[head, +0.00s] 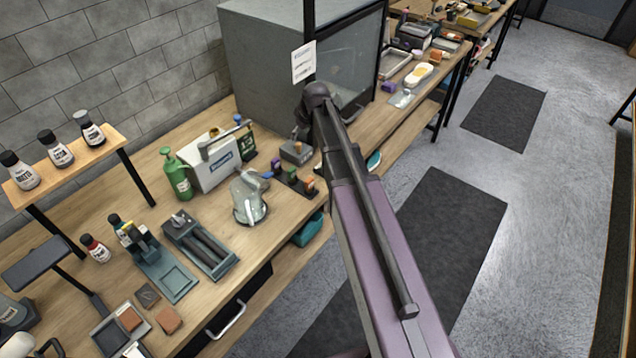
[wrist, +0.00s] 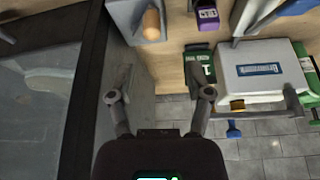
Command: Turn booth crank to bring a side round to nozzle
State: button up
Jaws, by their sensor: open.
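The booth (head: 262,65) is a large grey box with a glass front at the back of the bench. Its grey side wall (wrist: 138,95) and dark glass (wrist: 55,125) fill the left of the wrist view. A pale, blurred shape, perhaps a sneaker (wrist: 55,82), shows behind the glass. My gripper (wrist: 160,80) is open, its fingers wide apart beside the booth's side wall, with nothing visibly held. In the head view my arm hides much of the booth's near corner. I cannot clearly make out the crank or the nozzle.
A grey holder with a tan rounded piece (wrist: 152,24) stands by the booth. Bottles line a raised shelf (head: 75,165) at left. The floor at right is open.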

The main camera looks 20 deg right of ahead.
jog(key=p+v, duration=0.5)
jog(key=v, duration=0.1)
jog(key=s+a+f+m+g+b, duration=0.1)
jog(key=s+m, duration=0.1)
jog(key=s, duration=0.6)
jog(key=s+f+m+g+h+b, duration=0.1)
jog(key=s+m, duration=0.1)
jog(key=s, duration=0.5)
jog(key=s+a+f+m+g+h, duration=0.1)
jog(key=s+f+g, duration=0.1)
jog(key=s, duration=0.6)
jog(key=shift+s+a+m+b, duration=0.35)
jog(key=shift+s+m+b, duration=0.05)
jog(key=shift+s, duration=0.3)
jog(key=shift+c, duration=0.6)
jog(key=shift+a, duration=0.1)
